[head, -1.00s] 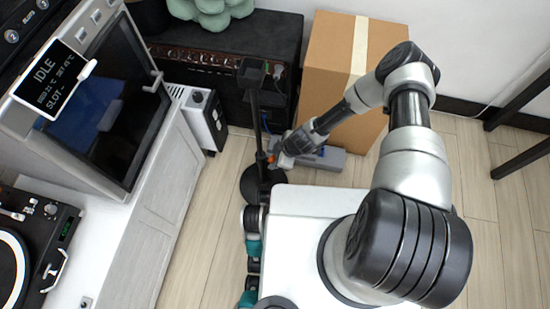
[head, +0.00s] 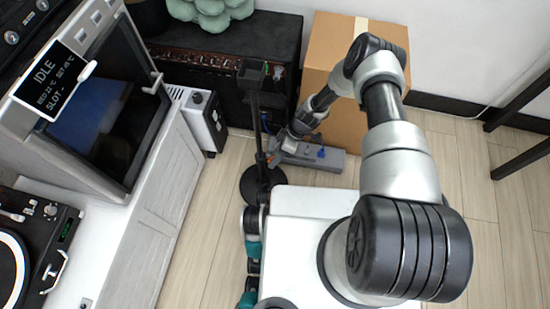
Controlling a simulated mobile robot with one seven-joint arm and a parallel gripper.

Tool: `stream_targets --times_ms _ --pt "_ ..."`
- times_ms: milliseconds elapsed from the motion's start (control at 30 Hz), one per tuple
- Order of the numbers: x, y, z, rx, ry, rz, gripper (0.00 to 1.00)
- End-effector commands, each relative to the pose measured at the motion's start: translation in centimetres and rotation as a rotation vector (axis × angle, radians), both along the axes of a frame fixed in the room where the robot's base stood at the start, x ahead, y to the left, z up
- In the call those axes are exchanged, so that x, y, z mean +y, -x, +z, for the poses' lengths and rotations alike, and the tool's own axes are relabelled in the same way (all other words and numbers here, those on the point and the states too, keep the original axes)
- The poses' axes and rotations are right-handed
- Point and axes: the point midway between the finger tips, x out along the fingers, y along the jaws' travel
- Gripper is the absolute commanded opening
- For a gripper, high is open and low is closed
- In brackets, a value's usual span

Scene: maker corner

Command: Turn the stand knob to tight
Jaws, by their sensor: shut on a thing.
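The stand is a thin black pole (head: 256,118) rising from a round black base (head: 256,187) on the floor, with a dark square head (head: 251,72) on top. It stands upright near the middle of the head view. My gripper (head: 270,158) is at the lower part of the pole, coming in from the right side. It is shut on the stand knob, which the fingers and wrist mostly hide. I cannot make out the knob's angle or any mark on it.
A cardboard box (head: 335,105) and a black amplifier (head: 190,54) stand behind. A grey bar with a blue part (head: 328,158) lies on the floor right of my gripper. A white cabinet (head: 165,175) with a machine runs along the left.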

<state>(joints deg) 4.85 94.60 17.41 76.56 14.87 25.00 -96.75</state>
Motion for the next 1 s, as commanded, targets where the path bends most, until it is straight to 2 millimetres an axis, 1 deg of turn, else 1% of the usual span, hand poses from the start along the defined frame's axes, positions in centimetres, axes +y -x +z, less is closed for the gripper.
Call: stream_targets --times_ms 67,200,400,700,1000 --pt "-0.14 -0.41 -0.26 0.067 -0.007 -0.003 0.07" --pt "-0.17 -0.46 -0.35 0.171 -0.023 -0.004 0.07" --pt "-0.14 -0.55 -0.42 0.271 -0.037 -0.003 0.07" --pt "-0.17 -0.63 -0.55 0.365 -0.051 -0.002 0.07" --pt "-0.15 -0.67 -0.55 0.403 -0.056 -0.001 0.07"
